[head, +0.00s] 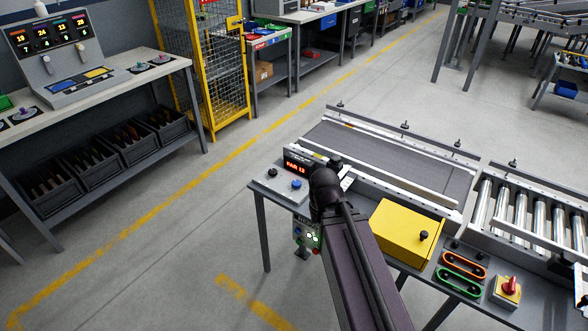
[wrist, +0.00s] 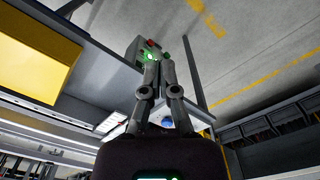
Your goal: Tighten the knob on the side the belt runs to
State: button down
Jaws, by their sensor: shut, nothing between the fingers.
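A grey plate (head: 268,188) at the near left end of the conveyor carries a black knob (head: 272,172) and a blue knob (head: 297,185). The blue knob also shows in the wrist view (wrist: 168,123), partly behind my gripper. The conveyor belt (head: 385,155) is dark and flat between light rails; its running direction cannot be told. Several small black knobs, one of them here (head: 405,126), stand along the far rail. My gripper (wrist: 159,62) is shut and empty, its fingers close together above the plate area. In the head view my arm hides the fingers.
A small red display (head: 297,167) stands behind the plate. A control box (head: 307,236) with a lit green button hangs below the table edge. A yellow box (head: 405,231), orange and green handles (head: 460,276), a red switch (head: 509,286) and rollers (head: 530,210) lie to the right.

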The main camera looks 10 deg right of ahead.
jog(key=c, duration=1.2)
grip_release()
jog(key=shift+c, duration=0.2)
jog(key=o, duration=0.7)
jog(key=shift+w, duration=0.3)
jog(key=shift+c, duration=0.2)
jog(key=o, duration=0.5)
jog(key=shift+w+n, duration=0.7)
jog(key=shift+w, duration=0.45)
jog(key=shift+c, duration=0.2)
jog(key=n, duration=2)
send_over(297, 182)
jog(key=shift+a+f, duration=0.1)
jog(key=shift+f+b, duration=0.25)
jog(key=shift+b, duration=0.05)
notch_tip(297, 182, down, 13)
jog(key=b, duration=1.3)
jog(key=shift+f, duration=0.2)
